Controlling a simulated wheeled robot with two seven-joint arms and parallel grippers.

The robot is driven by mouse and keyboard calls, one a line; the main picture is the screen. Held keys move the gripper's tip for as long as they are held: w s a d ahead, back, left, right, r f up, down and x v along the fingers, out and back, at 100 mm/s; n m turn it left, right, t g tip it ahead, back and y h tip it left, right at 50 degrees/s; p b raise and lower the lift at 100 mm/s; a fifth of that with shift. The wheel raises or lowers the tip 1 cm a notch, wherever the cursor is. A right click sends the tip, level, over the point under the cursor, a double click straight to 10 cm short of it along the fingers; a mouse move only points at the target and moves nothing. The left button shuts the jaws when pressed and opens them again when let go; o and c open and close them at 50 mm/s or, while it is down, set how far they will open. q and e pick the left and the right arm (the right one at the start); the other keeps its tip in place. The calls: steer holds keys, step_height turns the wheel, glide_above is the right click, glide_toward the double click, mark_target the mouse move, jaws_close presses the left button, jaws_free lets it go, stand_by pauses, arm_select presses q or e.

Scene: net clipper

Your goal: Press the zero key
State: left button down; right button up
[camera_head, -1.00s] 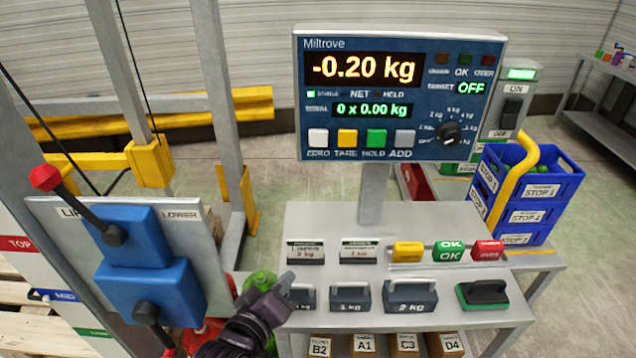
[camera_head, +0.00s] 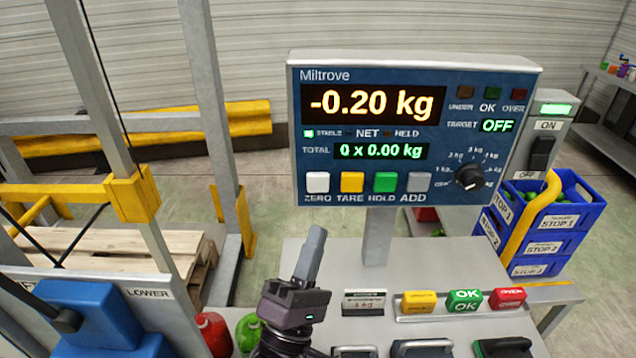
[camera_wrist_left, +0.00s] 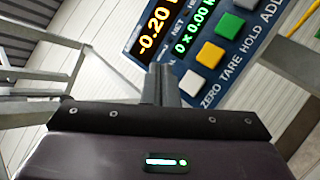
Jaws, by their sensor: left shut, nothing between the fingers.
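The scale's display panel (camera_head: 410,135) stands on a grey post and reads -0.20 kg, with a total of 0 x 0.00 kg. The white zero key (camera_head: 317,182) is at the left end of its key row, beside the yellow tare key (camera_head: 352,182). My left gripper (camera_head: 316,235) is shut and empty, pointing up below the zero key and apart from it in the picture. In the left wrist view, the shut fingertips (camera_wrist_left: 160,72) show to the left of the white zero key (camera_wrist_left: 190,82). My right gripper is not in view.
The bench (camera_head: 400,262) below the panel carries yellow, green and red blocks (camera_head: 465,299) and weights along its front. Blue crates (camera_head: 545,225) stand at right. A lever box (camera_head: 80,315) is at lower left. Red and green bottles (camera_head: 214,333) stand near my left arm.

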mark_target(318, 182)
arm_select(q)
steer(key=w+b, duration=0.1)
steer(key=w, duration=0.7)
steer(key=shift+w, duration=0.4)
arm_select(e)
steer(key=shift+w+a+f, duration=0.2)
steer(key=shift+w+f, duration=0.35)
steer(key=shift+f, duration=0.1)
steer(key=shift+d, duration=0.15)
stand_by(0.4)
arm_select(q)
steer(key=shift+w, duration=0.1)
stand_by(0.4)
steer(key=shift+w, duration=0.3)
